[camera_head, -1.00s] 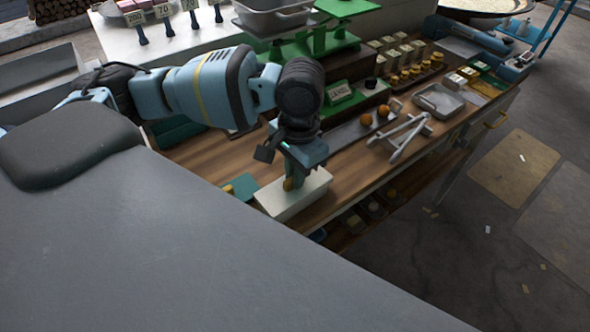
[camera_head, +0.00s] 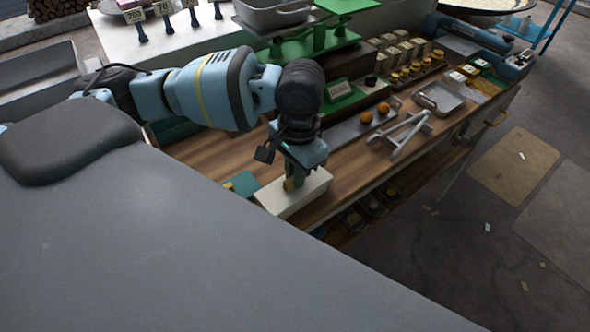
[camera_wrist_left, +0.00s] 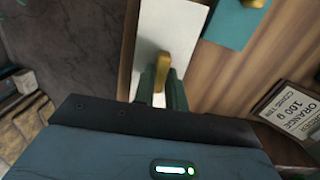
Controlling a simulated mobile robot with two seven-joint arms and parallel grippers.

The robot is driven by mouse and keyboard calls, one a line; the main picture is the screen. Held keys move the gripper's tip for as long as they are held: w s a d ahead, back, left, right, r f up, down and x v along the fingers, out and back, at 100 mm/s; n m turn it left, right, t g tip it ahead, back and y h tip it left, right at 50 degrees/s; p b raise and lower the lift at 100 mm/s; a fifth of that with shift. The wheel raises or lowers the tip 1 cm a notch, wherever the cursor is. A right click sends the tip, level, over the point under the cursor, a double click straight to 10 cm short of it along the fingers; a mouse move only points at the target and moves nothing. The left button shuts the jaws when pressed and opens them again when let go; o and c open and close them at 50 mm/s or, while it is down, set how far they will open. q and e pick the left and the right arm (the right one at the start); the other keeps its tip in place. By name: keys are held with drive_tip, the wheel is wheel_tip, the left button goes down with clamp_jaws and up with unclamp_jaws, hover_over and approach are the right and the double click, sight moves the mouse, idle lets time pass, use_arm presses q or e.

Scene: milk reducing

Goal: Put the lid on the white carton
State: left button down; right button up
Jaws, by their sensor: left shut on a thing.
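The white carton (camera_head: 288,203) stands near the front edge of the wooden worktop. My left gripper (camera_head: 292,184) points down over it. In the left wrist view, the green fingers (camera_wrist_left: 161,85) are shut on a brass-coloured knob at the middle of a flat white top. This white top looks like the lid (camera_wrist_left: 168,30) and is aligned with the carton in the head view. I cannot tell whether it rests fully on the carton or is slightly above it. My right gripper is not in view.
A teal block with a yellow knob (camera_head: 240,184) lies just left of the carton. A tray with two orange balls (camera_head: 366,118), a metal stand (camera_head: 405,135) and a green scale (camera_head: 312,42) stand farther back.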

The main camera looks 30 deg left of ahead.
use_arm(q)
drive_tip(key=c, duration=0.8)
unclamp_jaws()
drive_tip(key=shift+r, duration=3.5)
